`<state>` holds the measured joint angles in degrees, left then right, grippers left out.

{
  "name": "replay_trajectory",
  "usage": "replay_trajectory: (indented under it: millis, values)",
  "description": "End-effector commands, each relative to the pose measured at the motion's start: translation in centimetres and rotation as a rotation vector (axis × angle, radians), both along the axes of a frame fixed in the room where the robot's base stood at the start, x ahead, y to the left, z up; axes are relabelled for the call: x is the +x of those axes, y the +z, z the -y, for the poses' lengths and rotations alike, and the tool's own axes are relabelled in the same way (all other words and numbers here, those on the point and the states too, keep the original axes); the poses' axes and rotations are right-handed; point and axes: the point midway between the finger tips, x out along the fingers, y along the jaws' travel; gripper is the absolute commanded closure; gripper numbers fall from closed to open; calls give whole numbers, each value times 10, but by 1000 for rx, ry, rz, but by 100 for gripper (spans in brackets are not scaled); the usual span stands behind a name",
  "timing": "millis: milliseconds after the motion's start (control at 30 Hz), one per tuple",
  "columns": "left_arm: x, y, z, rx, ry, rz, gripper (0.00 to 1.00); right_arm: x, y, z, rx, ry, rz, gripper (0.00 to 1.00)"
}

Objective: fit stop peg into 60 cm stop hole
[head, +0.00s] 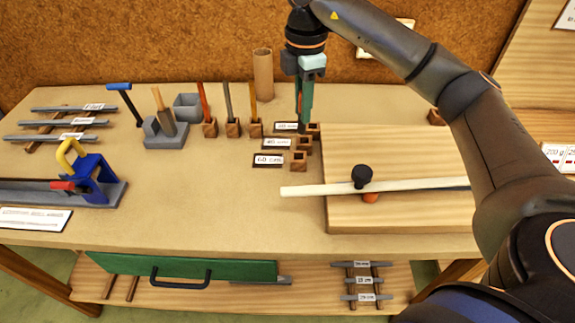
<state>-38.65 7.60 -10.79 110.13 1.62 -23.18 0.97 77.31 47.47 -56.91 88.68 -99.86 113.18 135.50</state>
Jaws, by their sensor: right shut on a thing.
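My right gripper (303,126) comes down from above with its green fingers pointing at the table. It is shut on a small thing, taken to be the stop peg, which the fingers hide. The 60 cm stop hole (299,160) is a small wooden block with a dark square opening, right of its "60 cm" label (267,160). It is the nearest of the row of stop blocks. The gripper's tips are in the picture above this block, by the farther blocks (304,146); their height cannot be told. My left gripper is not in view.
A wooden board (400,215) with a pale strip (315,189) and a black knob (362,176) lies to the right. Upright tools in wooden blocks (210,129) and a cardboard tube (263,75) stand behind left. A blue clamp tool (92,178) is far left. The front middle is clear.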

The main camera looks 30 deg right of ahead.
Motion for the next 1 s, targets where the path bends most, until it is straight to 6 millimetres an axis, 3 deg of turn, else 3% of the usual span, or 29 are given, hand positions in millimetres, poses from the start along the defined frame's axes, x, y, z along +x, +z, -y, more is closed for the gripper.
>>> replay_trajectory:
  millis: [167, 400, 667, 833, 1000]
  values:
    - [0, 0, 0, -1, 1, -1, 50, 1, -6, 0, -1, -5, -2, 100]
    - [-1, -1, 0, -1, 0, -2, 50, 0, -49, 1, -2, -5, -3, 100]
    - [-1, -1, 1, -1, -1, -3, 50, 0, -72, 0, -1, -4, -2, 100]
    - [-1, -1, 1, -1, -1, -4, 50, 0, -96, 0, -2, -4, -3, 100]
    - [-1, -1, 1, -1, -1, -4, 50, 1, -101, 0, 0, -4, 1, 100]
